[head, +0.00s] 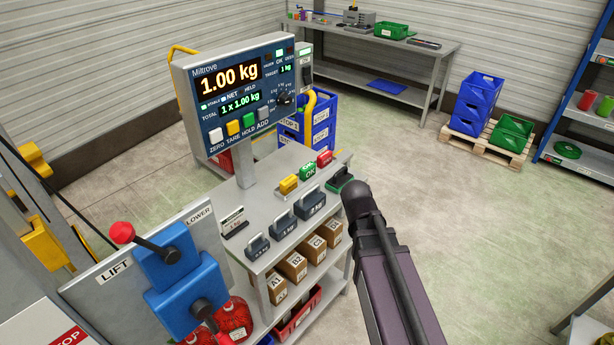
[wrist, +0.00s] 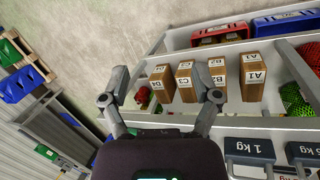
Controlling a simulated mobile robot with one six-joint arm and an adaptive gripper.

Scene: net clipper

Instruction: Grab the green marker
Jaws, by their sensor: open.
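In the head view, a green block marked OK (head: 308,172) lies on the grey cart top (head: 262,188), between a yellow block (head: 289,184) and a red block (head: 325,158). It is the only marker-like green piece I make out. My dark arm reaches up to the cart's right edge, and its jaws cannot be made out there. In the wrist view, my gripper (wrist: 158,75) is open with nothing between its fingers. It faces the cardboard boxes on the cart's lower shelf. The green block cannot be made out in the wrist view.
Grey weights (head: 284,222) stand along the cart's front edge. A dark green object (head: 339,180) sits beside my arm. Labelled boxes (head: 293,264) fill the shelf below. The scale display (head: 233,95) rises behind. Open floor (head: 460,220) lies to the right.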

